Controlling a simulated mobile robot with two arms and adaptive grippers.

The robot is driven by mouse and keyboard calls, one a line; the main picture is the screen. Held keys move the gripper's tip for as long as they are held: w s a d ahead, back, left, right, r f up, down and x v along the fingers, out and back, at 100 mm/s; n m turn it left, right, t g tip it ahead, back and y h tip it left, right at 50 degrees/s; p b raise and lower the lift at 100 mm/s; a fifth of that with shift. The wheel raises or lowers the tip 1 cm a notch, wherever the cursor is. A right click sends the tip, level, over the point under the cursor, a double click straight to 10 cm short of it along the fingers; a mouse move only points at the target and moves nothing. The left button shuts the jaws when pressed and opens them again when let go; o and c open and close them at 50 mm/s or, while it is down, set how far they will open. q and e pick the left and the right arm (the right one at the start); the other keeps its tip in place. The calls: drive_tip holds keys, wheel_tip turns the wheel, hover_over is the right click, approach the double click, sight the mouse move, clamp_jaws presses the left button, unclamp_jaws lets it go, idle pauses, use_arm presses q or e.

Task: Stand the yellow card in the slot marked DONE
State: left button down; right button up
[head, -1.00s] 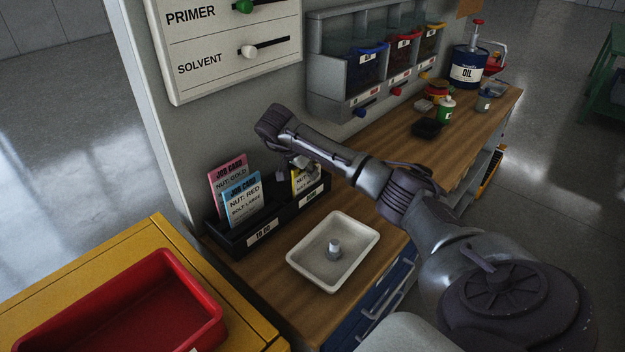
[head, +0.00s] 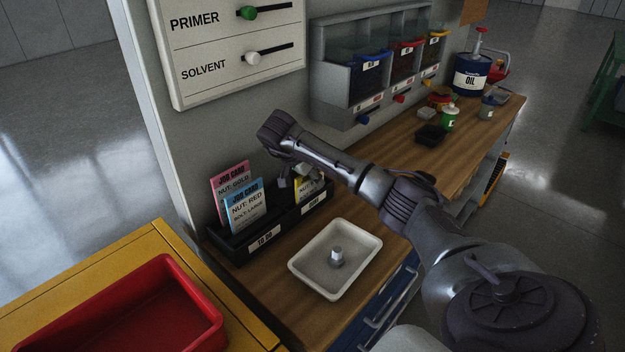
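The yellow card (head: 302,189) stands in the right slot of the black card holder (head: 229,251), the slot marked DONE (head: 313,203). Only part of its face shows; my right gripper hides its upper part. My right gripper (head: 293,177) is at the card's top left, seen from behind the wrist. Its fingertips look slightly apart, but whether they touch the card or grip it is unclear. A pink card (head: 229,180) and a blue card (head: 245,206) stand in the left slot, marked TO DO. My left gripper is out of view.
A white tray (head: 301,262) with a metal nut (head: 337,256) lies in front of the holder. A red bin (head: 190,290) is on the yellow cart at lower left.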

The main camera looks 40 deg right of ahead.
drive_tip(key=b+v, duration=0.1)
drive_tip(key=v, duration=0.6)
drive_tip(key=shift+r, duration=0.1)
drive_tip(key=v, duration=0.3)
drive_tip(key=shift+r+p, duration=0.2)
drive_tip(key=shift+p, duration=0.1)
drive_tip(key=shift+s+a+r, duration=0.1)
drive_tip(key=shift+a+r, duration=0.25)
